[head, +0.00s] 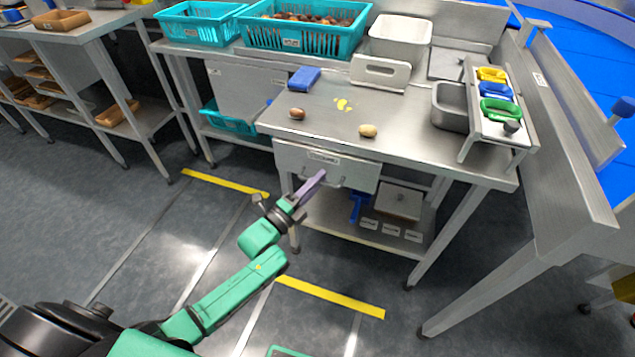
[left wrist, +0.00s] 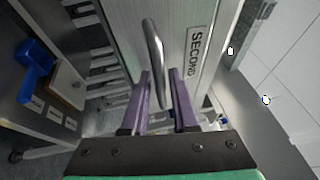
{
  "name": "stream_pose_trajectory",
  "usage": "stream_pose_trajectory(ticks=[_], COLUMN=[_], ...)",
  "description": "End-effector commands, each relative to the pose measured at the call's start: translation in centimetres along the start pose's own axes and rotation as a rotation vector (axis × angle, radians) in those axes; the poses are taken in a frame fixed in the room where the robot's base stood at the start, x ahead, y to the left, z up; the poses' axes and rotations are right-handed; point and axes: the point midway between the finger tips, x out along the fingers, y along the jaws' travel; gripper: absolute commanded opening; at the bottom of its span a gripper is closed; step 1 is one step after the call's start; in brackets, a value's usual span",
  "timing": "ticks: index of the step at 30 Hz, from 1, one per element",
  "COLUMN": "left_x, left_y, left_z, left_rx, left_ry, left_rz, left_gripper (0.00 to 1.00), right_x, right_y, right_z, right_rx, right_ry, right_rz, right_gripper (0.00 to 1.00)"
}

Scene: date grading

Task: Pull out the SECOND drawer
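The SECOND drawer (head: 358,174) is a pale metal front under the right-hand worktop and looks closed. Its label SECOND (left wrist: 195,52) is readable in the left wrist view. Its handle (left wrist: 153,45) is a curved metal bar standing off the front. My left gripper (head: 319,176) has purple fingers and is at the handle. In the left wrist view the two fingers (left wrist: 162,103) are apart, one on each side of the bar, with a gap visible. My left gripper hides part of the handle in the head view. My right gripper is not in view.
A lower shelf (head: 345,222) holds a box (head: 398,202) and a blue scoop (head: 357,206). Floor in front of the drawer is clear.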

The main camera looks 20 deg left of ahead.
Motion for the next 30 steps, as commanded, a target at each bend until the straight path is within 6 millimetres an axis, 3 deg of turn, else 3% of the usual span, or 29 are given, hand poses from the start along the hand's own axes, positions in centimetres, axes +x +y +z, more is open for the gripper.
stream_pose_trajectory(ticks=[6, 9, 30], left_x=[0.08, 0.07, 0.03], left_y=[0.01, 0.01, 0.03], left_z=[-0.01, 0.00, 0.03], left_rx=[-0.001, -0.001, 0.000], left_ry=[0.000, 0.000, -0.001], left_rz=[0.001, 0.000, 0.001], left_gripper=[0.27, 0.00, 0.00], right_x=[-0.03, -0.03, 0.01], right_y=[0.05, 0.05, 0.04], right_z=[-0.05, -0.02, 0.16], right_rx=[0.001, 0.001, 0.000], right_ry=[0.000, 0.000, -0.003], right_rz=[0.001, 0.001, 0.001], right_gripper=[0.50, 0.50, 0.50])
